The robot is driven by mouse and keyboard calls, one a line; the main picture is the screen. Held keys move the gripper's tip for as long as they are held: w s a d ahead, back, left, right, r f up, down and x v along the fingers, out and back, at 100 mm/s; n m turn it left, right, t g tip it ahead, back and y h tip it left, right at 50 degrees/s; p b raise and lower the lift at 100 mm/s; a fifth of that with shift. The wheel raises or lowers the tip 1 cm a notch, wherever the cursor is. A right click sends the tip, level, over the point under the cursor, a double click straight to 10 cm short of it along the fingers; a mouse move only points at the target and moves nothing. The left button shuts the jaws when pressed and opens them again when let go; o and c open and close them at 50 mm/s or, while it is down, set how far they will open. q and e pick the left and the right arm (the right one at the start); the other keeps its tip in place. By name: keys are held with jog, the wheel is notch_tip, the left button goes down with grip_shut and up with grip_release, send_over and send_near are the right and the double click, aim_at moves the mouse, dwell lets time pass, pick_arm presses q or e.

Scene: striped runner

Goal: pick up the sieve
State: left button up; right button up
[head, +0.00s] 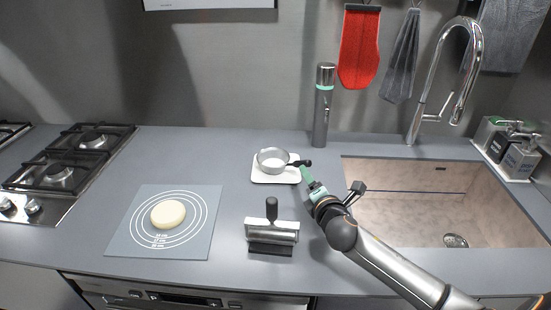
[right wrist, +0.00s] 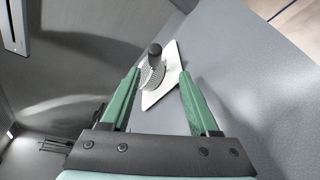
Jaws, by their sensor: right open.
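The sieve (head: 273,160) is a small round metal pan shape with a dark handle pointing right, resting on a white square board (head: 262,179). My right gripper (head: 305,170) is at the right side of the board, close to the handle end. In the right wrist view, the green fingers (right wrist: 159,74) are spread apart. The sieve (right wrist: 151,74) shows between and beyond their tips, its dark handle end toward the camera. Whether a finger touches the handle I cannot tell. My left gripper is not in view.
Left is a mat (head: 125,240) with a round dough piece (head: 168,214). A tall cylinder (head: 323,105) stands behind. The sink (head: 400,180) and faucet (head: 470,60) are at right.

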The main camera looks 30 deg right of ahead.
send_near(284, 161)
jog(key=s+d+r, duration=0.1)
jog(key=d+r, duration=0.1)
jog(key=shift+s+d+r, duration=0.3)
jog(key=shift+s+d, duration=0.05)
jog(key=shift+d, duration=0.05)
jog(key=shift+a+r+x, duration=0.1)
jog(key=shift+a+x, duration=0.1)
jog(key=shift+x, duration=1.15)
jog(key=shift+a+r+x, duration=0.15)
jog(key=shift+a+x, duration=0.05)
jog(key=shift+x, duration=1.15)
jog(key=shift+w, duration=0.15)
grip_shut()
